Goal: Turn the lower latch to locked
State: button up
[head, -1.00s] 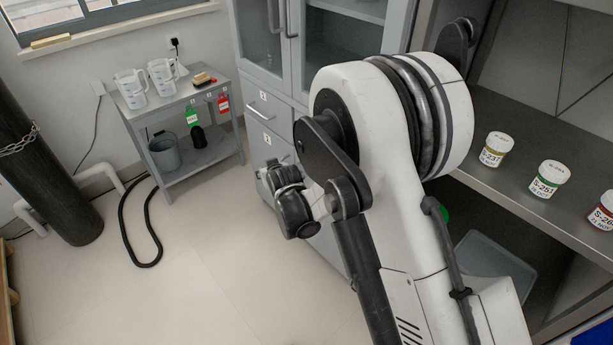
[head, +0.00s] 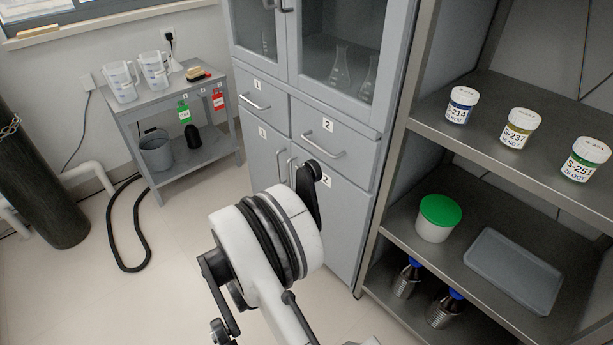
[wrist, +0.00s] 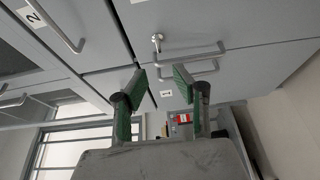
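My gripper (wrist: 160,80) is open in the wrist view, its two green-padded fingers apart with nothing between them. A small round metal knob (wrist: 157,39), possibly the lower latch, sits on the grey cabinet front beyond the fingertips. It is apart from both fingers, and its setting is too small to read. Two bar handles (wrist: 191,53) lie beside it. In the head view the grey cabinet (head: 350,200) has numbered drawers and lower doors. My arm covers part of the lower doors there, and I cannot make out the latch or my fingers.
An open shelf unit (head: 395,225) with labelled jars (head: 519,130), a green-lidded tub (head: 437,219) and a tray (head: 512,270) stands at right. A small grey trolley (head: 190,137) stands at back left.

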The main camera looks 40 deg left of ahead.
aim_at(299, 170)
jog(key=shift+w+a+b, duration=0.4)
jog(key=shift+w+b, duration=0.2)
jog(key=shift+w, duration=1.65)
jog(key=shift+w+a+b, duration=0.45)
jog(key=shift+w+b, duration=0.2)
jog(key=shift+w, duration=1.55)
jog(key=shift+w+a+b, duration=0.4)
jog(key=shift+w+b, duration=0.2)
jog(key=shift+w, duration=1.65)
grip_shut()
